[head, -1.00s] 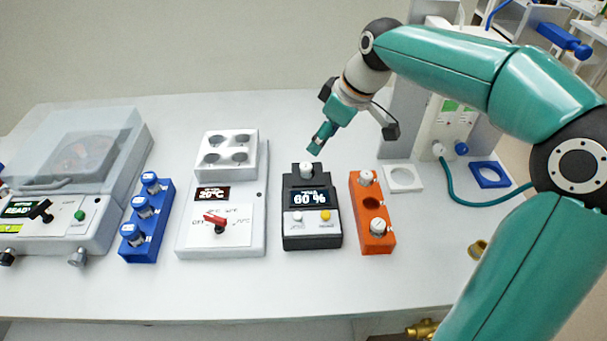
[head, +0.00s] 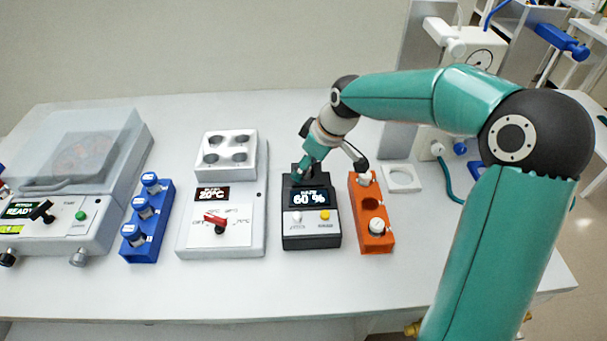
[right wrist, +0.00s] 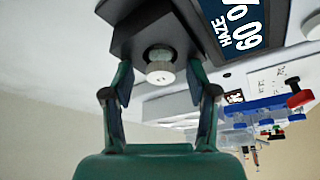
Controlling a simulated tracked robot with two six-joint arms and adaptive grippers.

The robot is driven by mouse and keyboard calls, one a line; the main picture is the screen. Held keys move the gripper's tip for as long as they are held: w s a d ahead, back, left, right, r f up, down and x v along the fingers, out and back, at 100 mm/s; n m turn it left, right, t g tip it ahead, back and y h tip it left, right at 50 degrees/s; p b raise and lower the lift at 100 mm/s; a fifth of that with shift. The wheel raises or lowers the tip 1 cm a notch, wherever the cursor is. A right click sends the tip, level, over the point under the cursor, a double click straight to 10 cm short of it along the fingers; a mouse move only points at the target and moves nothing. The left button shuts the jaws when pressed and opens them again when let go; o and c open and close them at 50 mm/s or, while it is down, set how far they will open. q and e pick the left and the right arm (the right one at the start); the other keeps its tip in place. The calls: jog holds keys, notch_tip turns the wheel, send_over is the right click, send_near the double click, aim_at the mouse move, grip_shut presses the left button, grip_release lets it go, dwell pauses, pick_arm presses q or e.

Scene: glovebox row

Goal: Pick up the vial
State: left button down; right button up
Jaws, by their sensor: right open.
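The vial (right wrist: 160,72) with a white ribbed cap stands in the socket of the black haze meter (head: 312,228); in the head view my gripper hides it. My right gripper (head: 299,174) is right over the back of the meter. In the right wrist view the right gripper (right wrist: 160,80) is open, with one finger on each side of the vial's cap and a gap visible on both sides. My left gripper is not in view.
An orange rack (head: 372,215) with white-capped vials stands right of the meter. Left of it are a white heater block (head: 222,232), a blue vial rack (head: 145,230) and a clear-lidded machine (head: 75,170). The table front is clear.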

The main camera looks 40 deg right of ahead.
grip_shut()
jog(key=shift+r, duration=0.1)
